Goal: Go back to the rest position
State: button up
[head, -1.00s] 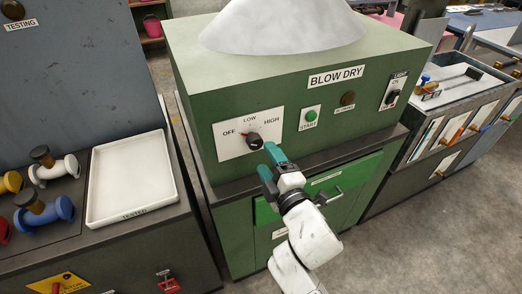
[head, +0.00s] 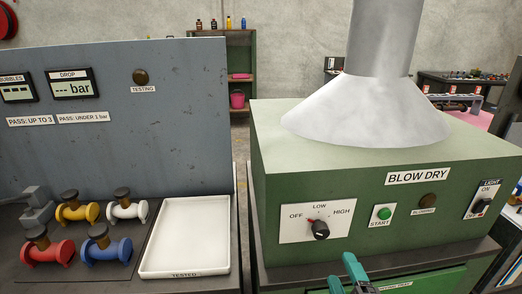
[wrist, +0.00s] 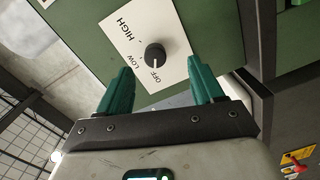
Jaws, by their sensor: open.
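My gripper (head: 342,280) shows at the bottom edge of the head view, in front of the green BLOW DRY machine (head: 290,160). Its teal jaws are open and empty in the wrist view (wrist: 158,92). The black OFF/LOW/HIGH knob (head: 320,230) sits on a white plate on the machine's front. In the wrist view the knob (wrist: 155,55) lies beyond the fingertips, apart from them. Most of my arm is below the head view.
A white TESTED tray (head: 148,250) lies left of the machine, beside several coloured flanged spools (head: 98,246). A grey test panel (head: 130,130) stands behind them. A metal hood (head: 370,110) rises above the machine. A green START button (head: 384,213) is right of the knob.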

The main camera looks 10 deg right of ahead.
jog(key=s+d+f+m+g+h, duration=0.2)
jog(key=s+d+f+m+g, duration=0.65)
jog(key=f, duration=0.35)
jog(key=s+a+f+m+g+y, duration=0.1)
jog(key=s+f+m+g, duration=0.2)
jog(key=s, duration=0.6)
jog(key=s+a+f+m+g+y, duration=0.1)
jog(key=s+f+m+g, duration=0.2)
jog(key=s, duration=0.7)
jog(key=shift+f+g, duration=0.55)
jog(key=shift+g, duration=0.4)
